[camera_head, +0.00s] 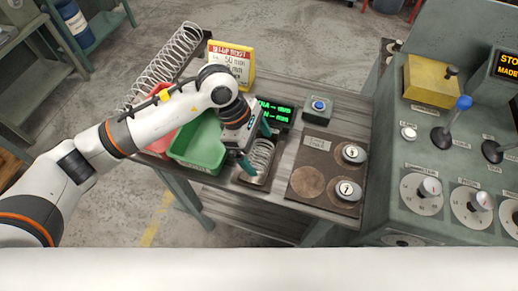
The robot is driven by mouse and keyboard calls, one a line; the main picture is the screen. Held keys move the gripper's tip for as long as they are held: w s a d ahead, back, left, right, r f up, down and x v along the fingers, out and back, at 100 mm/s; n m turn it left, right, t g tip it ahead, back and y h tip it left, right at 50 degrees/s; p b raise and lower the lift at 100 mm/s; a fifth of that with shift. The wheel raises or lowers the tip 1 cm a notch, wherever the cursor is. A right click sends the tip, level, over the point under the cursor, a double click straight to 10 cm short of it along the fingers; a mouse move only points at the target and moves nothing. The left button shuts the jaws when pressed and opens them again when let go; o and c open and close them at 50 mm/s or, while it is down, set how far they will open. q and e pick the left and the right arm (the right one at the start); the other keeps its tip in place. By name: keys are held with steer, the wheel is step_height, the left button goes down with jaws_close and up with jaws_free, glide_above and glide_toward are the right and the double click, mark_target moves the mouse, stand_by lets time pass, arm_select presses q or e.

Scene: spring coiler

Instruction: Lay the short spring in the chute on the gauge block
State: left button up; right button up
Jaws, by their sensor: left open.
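A short metal spring (262,155) lies on or in a small grey block, which looks like the gauge block (252,180), right of the green bin. Whether it rests fully down in the chute is too small to tell. My left gripper (257,150) is above the block with its teal fingers spread apart, one on the far side of the spring and one on the near left. The fingers hide part of the spring and block; I cannot tell whether they touch the spring. My right gripper is out of view.
A green bin (199,146) and a red bin (160,139) stand left, partly under my arm. A long spring (165,65) and yellow sign (232,60) are behind. A green-lit display (275,110), button box (318,108) and brown board with weights (306,183) are right of the gripper.

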arm_select(q)
steer(key=b+v, duration=0.2)
steer(key=v, duration=0.8)
steer(key=shift+r, duration=0.25)
